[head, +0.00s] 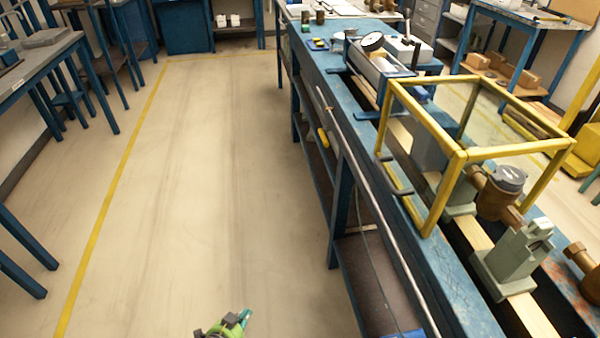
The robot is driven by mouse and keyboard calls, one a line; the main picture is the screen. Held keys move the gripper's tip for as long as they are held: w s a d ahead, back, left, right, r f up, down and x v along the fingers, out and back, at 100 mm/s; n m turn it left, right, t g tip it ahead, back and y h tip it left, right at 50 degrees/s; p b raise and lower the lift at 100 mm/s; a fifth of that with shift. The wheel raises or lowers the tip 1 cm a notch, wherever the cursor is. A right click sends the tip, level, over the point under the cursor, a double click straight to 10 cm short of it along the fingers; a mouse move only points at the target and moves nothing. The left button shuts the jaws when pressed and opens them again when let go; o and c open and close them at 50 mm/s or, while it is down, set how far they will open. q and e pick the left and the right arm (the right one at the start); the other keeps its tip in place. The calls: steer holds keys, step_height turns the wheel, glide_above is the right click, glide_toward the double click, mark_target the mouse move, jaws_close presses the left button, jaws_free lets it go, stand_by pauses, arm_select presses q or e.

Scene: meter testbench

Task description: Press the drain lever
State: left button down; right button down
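The long blue meter bench (455,290) runs down the right half of the head view. A dark handle (416,52) stands upright near the round gauge at its far part, and short dark bars stick out by the yellow frame. I cannot tell which of these, if any, is the drain lever. My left gripper (236,322), green with a teal tip, shows only partly at the bottom edge, over the floor left of the bench and clear of it. Its finger opening cannot be made out. My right gripper is out of view.
A yellow open frame (461,156) stands on the bench around part of the meter line. A brown meter (500,195) and a grey-green clamp block (515,258) sit nearer. A long metal rod (365,185) runs along the bench front. The floor (200,190) to the left is clear.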

arm_select(q)
steer(key=s+a+f+n+g+y, duration=0.1)
steer(key=s+f, duration=0.4)
steer(key=s, duration=0.7)
steer(key=s+a+f+n+g+y, duration=0.1)
steer(key=s+f+n+g, duration=0.3)
steer(key=s, duration=0.9)
steer(key=s+a+f+n+g+y, duration=0.1)
steer(key=s+f+n+g, duration=0.2)
steer(key=s, duration=0.9)
step_height(320, 180, down, 3)
steer(key=shift+s+r+g, duration=0.1)
steer(key=shift+s+g, duration=0.2)
steer(key=shift+g, duration=0.5)
steer(key=shift+w, duration=0.15)
